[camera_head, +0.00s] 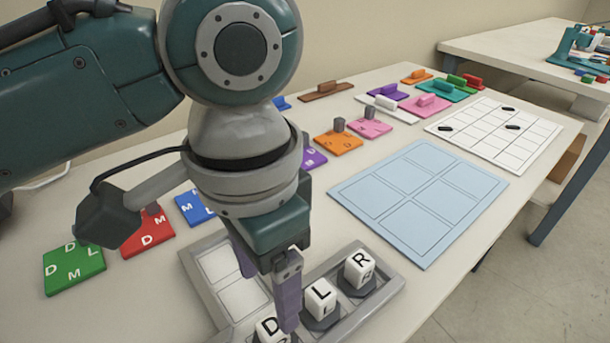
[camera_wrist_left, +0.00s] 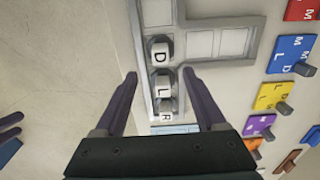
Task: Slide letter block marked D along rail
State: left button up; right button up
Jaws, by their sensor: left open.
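The white block marked D (camera_head: 266,332) is at the bottom edge of the head view, partly cut off and partly behind a purple finger. It shows whole in the left wrist view (camera_wrist_left: 158,50). It stands in the grey rail frame (camera_head: 394,284), in line with blocks L (camera_head: 320,299) and R (camera_head: 359,269), each on a dark round base. My left gripper (camera_head: 267,297) is open and points down over the rail. In the left wrist view its fingers (camera_wrist_left: 160,76) lie either side of the row, with D just beyond the tips. A purple-fingered part of what looks like my right gripper (camera_wrist_left: 11,126) shows at the left edge.
Two blank white panels (camera_head: 242,302) lie in the frame beside the rail. Green (camera_head: 74,269), red (camera_head: 147,232) and blue lettered tiles lie behind it. A pale blue grid mat (camera_head: 418,200) lies to the right. The table's front edge is close to the rail.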

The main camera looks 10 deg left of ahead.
aim_at(272, 326)
pick_arm(q)
notch_tip(272, 326, down, 10)
jog(key=b, duration=0.2)
jog(key=shift+b, duration=0.35)
grip_shut()
dwell(0.6)
dwell(0.3)
